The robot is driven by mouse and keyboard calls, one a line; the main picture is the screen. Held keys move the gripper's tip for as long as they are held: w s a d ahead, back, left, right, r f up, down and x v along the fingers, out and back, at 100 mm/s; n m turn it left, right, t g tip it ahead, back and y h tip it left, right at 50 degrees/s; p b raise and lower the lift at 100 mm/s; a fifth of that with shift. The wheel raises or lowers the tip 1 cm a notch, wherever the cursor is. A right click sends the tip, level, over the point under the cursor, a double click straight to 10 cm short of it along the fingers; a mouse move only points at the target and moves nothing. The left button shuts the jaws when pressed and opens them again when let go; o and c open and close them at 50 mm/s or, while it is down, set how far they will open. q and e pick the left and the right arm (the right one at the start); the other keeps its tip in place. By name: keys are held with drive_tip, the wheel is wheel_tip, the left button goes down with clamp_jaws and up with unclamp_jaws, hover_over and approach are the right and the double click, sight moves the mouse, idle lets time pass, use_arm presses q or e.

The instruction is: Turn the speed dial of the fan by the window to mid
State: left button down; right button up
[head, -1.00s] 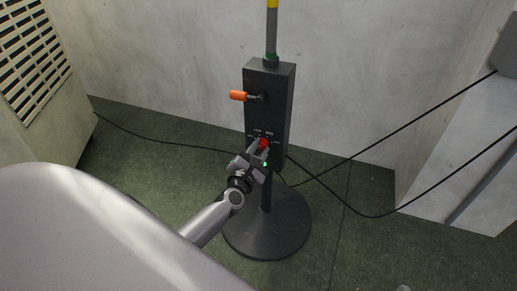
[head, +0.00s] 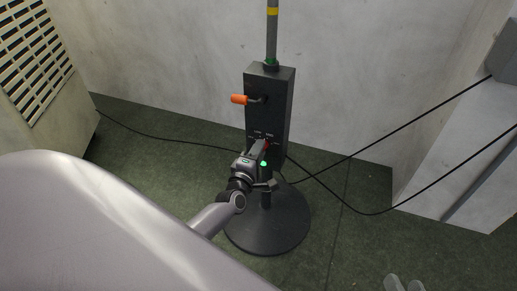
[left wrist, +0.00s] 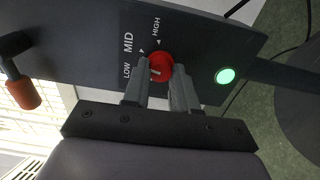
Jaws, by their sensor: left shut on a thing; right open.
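The fan's dark control box (head: 268,105) stands on a post over a round base (head: 268,232). In the left wrist view, the red speed dial (left wrist: 160,64) sits beside the printed words LOW, MID and HIGH; it also shows as a bit of red in the head view (head: 267,146). My left gripper (head: 262,150) is shut on the dial, one finger on each side in the left wrist view (left wrist: 160,82). A pale mark shows on the dial, but I cannot tell which setting it points to. My right gripper (head: 403,284) is open and empty at the bottom edge.
An orange-ended handle (head: 240,99) sticks out left of the box above the dial. A lit green button (left wrist: 225,76) is beside the dial. Black cables (head: 370,214) run across behind the stand. A louvred cabinet (head: 40,100) stands left.

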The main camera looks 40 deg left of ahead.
use_arm(q)
drive_tip(key=shift+m+p, duration=0.4)
drive_tip(key=shift+m, duration=0.8)
use_arm(e)
drive_tip(key=shift+s+d+f+h, duration=0.3)
drive_tip(key=shift+d+h, duration=0.1)
drive_tip(key=shift+d, duration=0.2)
drive_tip(key=shift+s, duration=0.1)
use_arm(q)
drive_tip(key=c, duration=0.9)
unclamp_jaws()
drive_tip(key=shift+s, duration=0.1)
use_arm(e)
drive_tip(key=shift+r, duration=0.1)
